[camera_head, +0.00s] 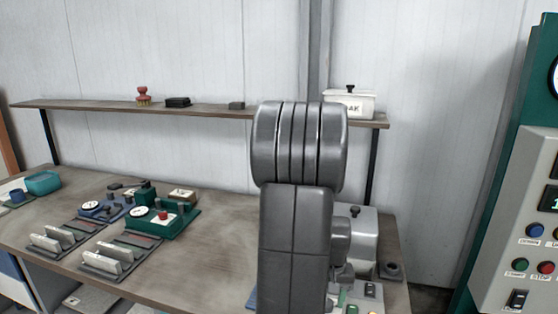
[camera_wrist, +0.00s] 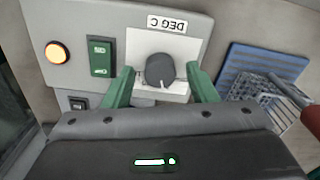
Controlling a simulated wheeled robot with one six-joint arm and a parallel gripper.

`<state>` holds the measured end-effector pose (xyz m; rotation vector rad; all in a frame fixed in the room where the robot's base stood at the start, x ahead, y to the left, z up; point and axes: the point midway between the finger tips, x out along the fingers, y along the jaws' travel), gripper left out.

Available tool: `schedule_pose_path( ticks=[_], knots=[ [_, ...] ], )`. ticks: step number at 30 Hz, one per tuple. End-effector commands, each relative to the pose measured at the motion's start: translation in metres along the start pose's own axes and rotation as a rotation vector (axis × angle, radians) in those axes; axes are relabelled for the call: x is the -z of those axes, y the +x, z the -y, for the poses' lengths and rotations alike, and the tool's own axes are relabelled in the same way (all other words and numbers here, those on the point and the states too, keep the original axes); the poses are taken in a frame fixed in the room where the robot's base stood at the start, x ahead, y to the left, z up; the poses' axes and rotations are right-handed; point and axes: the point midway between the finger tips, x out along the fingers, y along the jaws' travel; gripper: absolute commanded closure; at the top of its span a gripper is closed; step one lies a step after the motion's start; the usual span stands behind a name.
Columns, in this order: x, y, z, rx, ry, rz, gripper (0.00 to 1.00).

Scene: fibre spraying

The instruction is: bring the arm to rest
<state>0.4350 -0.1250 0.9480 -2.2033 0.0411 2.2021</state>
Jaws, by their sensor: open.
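In the wrist view my gripper (camera_wrist: 162,80) is open, with its two green fingers spread to either side of a dark round knob (camera_wrist: 160,70). The knob sits on a white plate on a grey control panel (camera_wrist: 225,14), under an upside-down "DEG C" label (camera_wrist: 167,23). I cannot tell whether the fingers touch the knob. In the head view my grey arm stands upright in front of the bench's right part, and my gripper is not clearly seen there.
The panel has a lit orange lamp (camera_wrist: 58,52) and a green switch (camera_wrist: 101,57). A wire basket (camera_wrist: 262,98) lies over a blue mat (camera_wrist: 262,62). The bench (camera_head: 170,272) carries several small devices at left; a shelf (camera_head: 75,104) runs behind. A green-grey cabinet (camera_head: 510,190) stands right.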

Motion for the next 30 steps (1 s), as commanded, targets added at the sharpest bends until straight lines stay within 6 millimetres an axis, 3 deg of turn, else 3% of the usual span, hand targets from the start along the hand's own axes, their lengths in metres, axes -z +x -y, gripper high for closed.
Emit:
schedule_pose_path(
  ticks=[21, 30],
  knots=[
    [-0.001, -0.001, -0.001, 0.001, -0.586, 0.002, 0.48],
    [0.001, -0.058, -0.001, -0.002, -0.583, -0.004, 0.48]
  ],
)
